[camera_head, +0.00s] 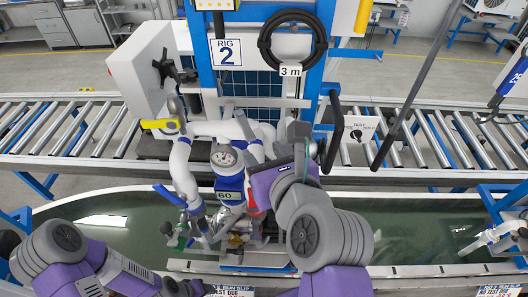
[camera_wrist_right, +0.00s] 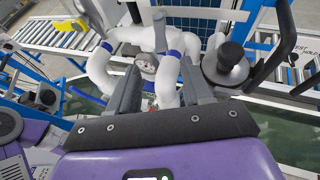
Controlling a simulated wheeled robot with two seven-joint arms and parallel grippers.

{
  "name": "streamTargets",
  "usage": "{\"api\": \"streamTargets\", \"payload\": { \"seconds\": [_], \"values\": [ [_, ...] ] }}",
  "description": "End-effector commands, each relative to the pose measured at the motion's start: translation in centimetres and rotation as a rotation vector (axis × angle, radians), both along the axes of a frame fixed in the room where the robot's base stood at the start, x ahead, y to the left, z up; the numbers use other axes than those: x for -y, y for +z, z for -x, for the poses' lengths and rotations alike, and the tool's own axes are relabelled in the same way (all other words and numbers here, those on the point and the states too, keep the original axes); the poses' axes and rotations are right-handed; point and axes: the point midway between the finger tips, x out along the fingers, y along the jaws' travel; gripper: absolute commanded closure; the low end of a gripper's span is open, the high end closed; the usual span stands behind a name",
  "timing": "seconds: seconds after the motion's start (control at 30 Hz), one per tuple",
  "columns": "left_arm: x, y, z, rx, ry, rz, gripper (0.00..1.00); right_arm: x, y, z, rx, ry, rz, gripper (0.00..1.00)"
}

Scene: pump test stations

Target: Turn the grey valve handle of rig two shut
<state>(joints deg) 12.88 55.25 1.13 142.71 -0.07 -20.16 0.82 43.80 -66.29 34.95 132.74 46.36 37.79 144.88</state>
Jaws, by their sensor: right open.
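Rig two, marked by its sign (camera_head: 226,52), stands ahead with white pipes and a round gauge (camera_head: 224,157). A grey lever (camera_head: 243,125), which looks like the grey valve handle, stands tilted on the white pipework above the gauge. It also shows upright in the right wrist view (camera_wrist_right: 158,32), beyond my fingertips. My right gripper (camera_wrist_right: 160,85) is open, with pipework seen beyond the gap between its fingers and nothing held. In the head view its purple hand hides part of the rig's right side. My left arm is at the lower left; its fingers cannot be made out clearly.
A yellow handle (camera_head: 160,123) and a blue handle (camera_head: 168,195) are on the left pipes. A grey fitting with a black knob (camera_wrist_right: 232,55) stands close right of my right fingers. A roller conveyor (camera_head: 70,130) runs behind, and a greenish basin (camera_head: 410,230) lies below.

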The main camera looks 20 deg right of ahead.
Motion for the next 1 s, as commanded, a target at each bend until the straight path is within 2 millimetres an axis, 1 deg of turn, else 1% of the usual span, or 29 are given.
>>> {"api": "streamTargets", "payload": {
  "seconds": [0.03, 0.17, 0.2, 0.27, 0.33, 0.47, 0.6, 0.7, 0.87, 1.0],
  "values": [
    [0.0, 0.0, 0.0, 0.000, 0.000, 0.000, 0.49, 0.0, 0.0, 0.0, 0.000, 0.000, 0.000, 0.54],
    [0.0, -0.1, 0.0, 0.000, 0.000, 0.000, 0.49, -0.2, 0.5, 0.0, -0.004, 0.038, 0.033, 0.74],
    [0.0, -0.1, 0.0, 0.000, 0.000, 0.000, 0.49, -0.3, 0.9, 0.0, -0.007, 0.072, 0.063, 0.80],
    [0.0, -0.2, 0.0, 0.000, 0.000, 0.000, 0.49, -0.4, 1.8, 0.1, -0.013, 0.145, 0.130, 0.89],
    [0.0, -0.3, 0.0, 0.000, 0.000, 0.000, 0.49, -0.5, 3.1, 0.2, -0.016, 0.259, 0.243, 1.00],
    [0.0, -0.6, 0.0, 0.000, 0.000, 0.000, 0.49, 0.1, 5.5, 0.5, -0.001, 0.505, 0.500, 1.00],
    [0.0, -0.8, 0.0, 0.000, 0.000, 0.000, 0.49, 1.7, 7.4, 0.5, 0.040, 0.758, 0.785, 1.00],
    [0.0, -1.0, 0.0, 0.000, 0.000, 0.000, 0.49, 3.2, 8.3, 0.2, 0.084, 0.932, 0.988, 1.00],
    [0.0, -1.3, 0.0, 0.000, 0.000, 0.000, 0.49, 5.9, 8.8, -0.8, 0.175, 1.203, 1.308, 1.00],
    [0.0, -1.5, 0.0, 0.000, 0.000, 0.000, 0.49, 8.4, 8.3, -2.2, 0.274, 1.438, 1.574, 1.00]
  ]
}}
